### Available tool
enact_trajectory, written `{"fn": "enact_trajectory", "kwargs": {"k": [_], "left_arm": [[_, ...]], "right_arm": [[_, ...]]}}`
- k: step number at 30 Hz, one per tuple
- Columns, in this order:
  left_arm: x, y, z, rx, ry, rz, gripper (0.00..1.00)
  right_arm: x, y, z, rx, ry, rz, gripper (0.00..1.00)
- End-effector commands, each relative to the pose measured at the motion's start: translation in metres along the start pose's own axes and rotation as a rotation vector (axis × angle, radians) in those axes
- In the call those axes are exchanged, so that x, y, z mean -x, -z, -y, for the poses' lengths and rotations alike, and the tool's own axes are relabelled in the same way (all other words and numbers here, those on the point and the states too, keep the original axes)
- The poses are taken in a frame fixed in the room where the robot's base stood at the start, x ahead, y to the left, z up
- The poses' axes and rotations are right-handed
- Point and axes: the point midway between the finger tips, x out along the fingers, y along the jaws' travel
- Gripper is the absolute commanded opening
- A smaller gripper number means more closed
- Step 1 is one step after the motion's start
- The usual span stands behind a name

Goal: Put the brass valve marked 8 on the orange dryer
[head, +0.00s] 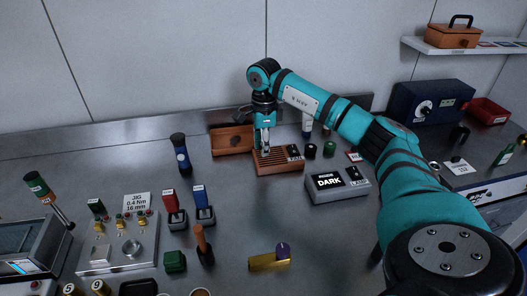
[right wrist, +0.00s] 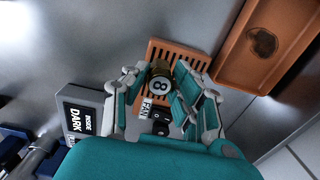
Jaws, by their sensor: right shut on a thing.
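The orange dryer (head: 278,167) is a slatted block with a dark switch panel, at the back middle of the bench. It also shows in the right wrist view (right wrist: 198,57), with a FAN label beside the switch. My right gripper (head: 264,150) points down at the left part of the dryer. In the right wrist view its fingers are shut on the brass valve marked 8 (right wrist: 160,84), whose dark round cap faces the camera. The valve overlaps the slats; I cannot tell whether it touches them. It is hard to make out in the head view. My left gripper is not in view.
An orange-brown tray (head: 231,139) stands close behind the dryer to the left. A grey box labelled DARK (head: 337,186) is to its right. Small dark and green pieces (head: 329,149) stand behind. Bench in front of the dryer is clear.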

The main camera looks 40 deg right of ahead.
Motion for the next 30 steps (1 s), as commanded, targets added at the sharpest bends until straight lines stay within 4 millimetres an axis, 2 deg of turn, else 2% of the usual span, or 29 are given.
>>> {"fn": "enact_trajectory", "kwargs": {"k": [9, 18, 19, 24, 30], "left_arm": [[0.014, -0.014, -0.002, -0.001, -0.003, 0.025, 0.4], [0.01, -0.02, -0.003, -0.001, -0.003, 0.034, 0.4], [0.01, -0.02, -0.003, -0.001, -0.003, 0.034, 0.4], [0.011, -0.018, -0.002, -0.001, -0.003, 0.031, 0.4], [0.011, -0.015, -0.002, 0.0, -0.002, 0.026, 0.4]], "right_arm": [[-0.034, 0.0, -0.002, 0.0, -0.003, -0.001, 0.0], [-0.037, 0.0, -0.001, 0.0, -0.001, 0.0, 0.0], [-0.038, 0.0, -0.001, 0.0, -0.001, 0.0, 0.26], [-0.037, 0.0, -0.001, 0.0, -0.001, 0.0, 0.48], [-0.037, 0.0, -0.001, 0.0, -0.001, 0.0, 0.48]]}}
